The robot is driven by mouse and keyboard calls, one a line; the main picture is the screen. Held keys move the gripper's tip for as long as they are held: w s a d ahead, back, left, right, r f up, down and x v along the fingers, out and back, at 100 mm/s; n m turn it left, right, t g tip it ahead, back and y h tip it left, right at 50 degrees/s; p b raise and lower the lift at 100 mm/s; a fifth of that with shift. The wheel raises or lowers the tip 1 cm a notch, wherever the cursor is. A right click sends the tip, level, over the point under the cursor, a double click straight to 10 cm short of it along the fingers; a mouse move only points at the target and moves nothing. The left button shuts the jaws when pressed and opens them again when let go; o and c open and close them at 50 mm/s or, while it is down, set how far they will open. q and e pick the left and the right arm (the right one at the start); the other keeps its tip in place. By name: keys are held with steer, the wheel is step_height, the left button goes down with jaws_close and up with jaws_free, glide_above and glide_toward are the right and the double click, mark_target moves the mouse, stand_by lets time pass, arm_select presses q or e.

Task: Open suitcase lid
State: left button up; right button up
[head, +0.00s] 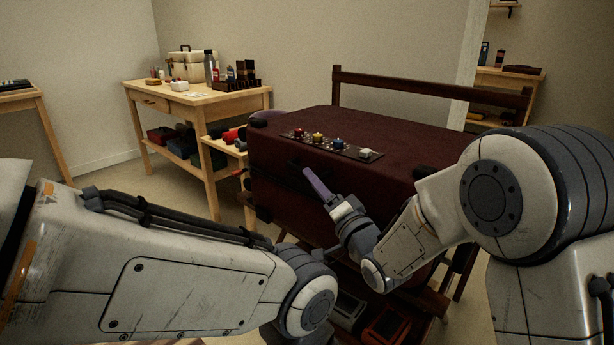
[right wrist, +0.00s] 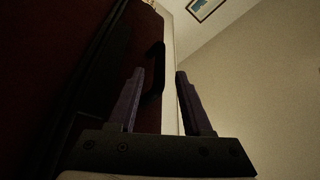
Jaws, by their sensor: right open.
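A dark red suitcase (head: 400,130) lies closed on a wooden rack, with dark corner pieces. My right gripper (head: 308,172) is at its front side, with purple-grey fingers. In the right wrist view, the right gripper (right wrist: 160,82) is open, its two fingers apart. A black handle (right wrist: 157,72) stands out from the suitcase side near the left finger; I cannot tell whether they touch. The suitcase side (right wrist: 60,50) fills the left of that view. My left arm reaches in from the left of the head view, but its gripper does not show.
A strip with coloured knobs (head: 331,145) lies on the suitcase top. A wooden workbench (head: 200,100) with bottles and a case stands behind left. The rack's back rail (head: 430,84) rises behind the suitcase. Boxes sit below it. Some floor is clear between bench and rack.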

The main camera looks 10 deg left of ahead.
steer(key=shift+b+x, duration=0.4)
steer(key=shift+x, duration=1.9)
jaws_close()
